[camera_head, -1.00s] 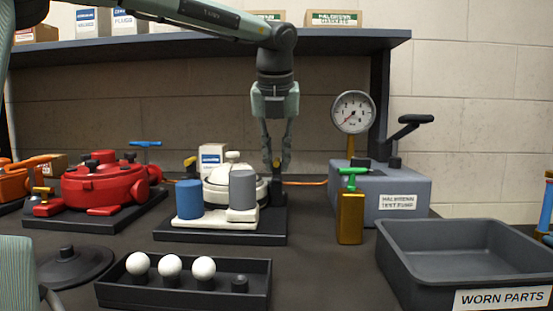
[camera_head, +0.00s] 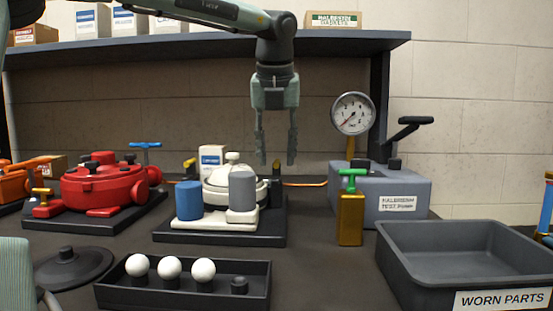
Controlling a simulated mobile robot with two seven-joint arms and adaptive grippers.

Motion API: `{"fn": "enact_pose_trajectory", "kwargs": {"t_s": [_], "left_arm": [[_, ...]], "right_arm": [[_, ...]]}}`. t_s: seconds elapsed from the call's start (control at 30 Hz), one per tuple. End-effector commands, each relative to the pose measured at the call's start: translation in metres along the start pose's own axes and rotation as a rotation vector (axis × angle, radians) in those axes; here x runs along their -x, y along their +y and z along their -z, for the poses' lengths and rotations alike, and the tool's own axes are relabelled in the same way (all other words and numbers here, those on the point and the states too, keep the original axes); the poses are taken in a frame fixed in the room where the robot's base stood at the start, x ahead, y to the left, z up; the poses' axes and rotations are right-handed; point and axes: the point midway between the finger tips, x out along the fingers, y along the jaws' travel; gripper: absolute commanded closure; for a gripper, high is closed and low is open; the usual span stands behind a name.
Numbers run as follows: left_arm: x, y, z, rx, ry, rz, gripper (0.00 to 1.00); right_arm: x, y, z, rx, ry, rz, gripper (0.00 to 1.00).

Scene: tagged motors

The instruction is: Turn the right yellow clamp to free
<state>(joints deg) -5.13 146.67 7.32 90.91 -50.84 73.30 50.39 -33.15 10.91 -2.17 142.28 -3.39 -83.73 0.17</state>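The cream-white motor (camera_head: 220,197) stands on a dark base plate (camera_head: 262,233) in the middle of the bench. The right yellow clamp (camera_head: 276,170) is a small piece at the motor's back right, partly behind its body; I cannot tell its exact turn. The left yellow clamp (camera_head: 190,165) shows at the motor's back left.
A blue cylinder (camera_head: 188,200) and a grey cylinder (camera_head: 242,191) stand at the motor's front. A red motor (camera_head: 104,190) is to the left. A test pump (camera_head: 400,190) with a gauge (camera_head: 352,113) and a worn-parts bin (camera_head: 393,262) are to the right. A shelf (camera_head: 350,41) runs above.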

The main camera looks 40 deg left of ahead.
Motion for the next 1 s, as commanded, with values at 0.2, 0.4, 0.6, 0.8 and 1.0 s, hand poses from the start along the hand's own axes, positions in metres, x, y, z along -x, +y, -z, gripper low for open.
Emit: {"fn": "enact_pose_trajectory", "kwargs": {"t_s": [0.2, 0.4, 0.6, 0.8, 1.0], "left_arm": [[0.049, 0.000, -0.001, 0.001, -0.004, 0.004, 0.64], [0.084, 0.000, -0.001, 0.001, -0.002, 0.002, 0.64], [0.101, 0.000, 0.000, 0.001, -0.001, 0.001, 0.64], [0.102, 0.000, 0.000, 0.001, -0.001, 0.001, 0.64], [0.102, 0.000, 0.000, 0.001, -0.001, 0.001, 0.64]], "right_arm": [[0.000, 0.001, -0.001, 0.000, -0.001, -0.001, 0.60], [0.000, 0.001, -0.001, 0.000, -0.001, -0.002, 0.60], [0.000, 0.001, -0.001, 0.000, -0.001, -0.002, 0.60], [0.000, 0.001, -0.001, 0.000, -0.001, -0.002, 0.60], [0.000, 0.001, -0.001, 0.000, -0.002, -0.002, 0.60]]}}
